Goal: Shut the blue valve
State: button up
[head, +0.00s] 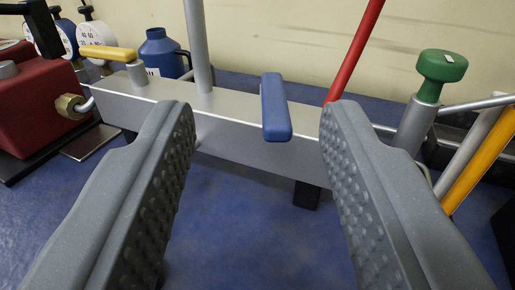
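The blue lever shows between the fingertips, a little nearer the right one. I cannot tell whether either finger touches the manifold. The lever's pivot is hidden.
A yellow lever (108,53) lies along the manifold at left, and a red lever (354,52) rises at right. A green knob (441,68) stands farther right. A red block (38,105), gauges (97,36) and a blue jug (163,55) are at left.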

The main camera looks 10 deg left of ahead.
jog(key=shift+a+b+v, duration=0.15)
jog(key=shift+b+v, duration=1)
jog(key=shift+b, duration=0.15)
jog(key=shift+a+b+v, duration=0.1)
jog(key=shift+b+v, duration=1)
jog(key=shift+b, duration=0.2)
jog(key=shift+s, duration=0.1)
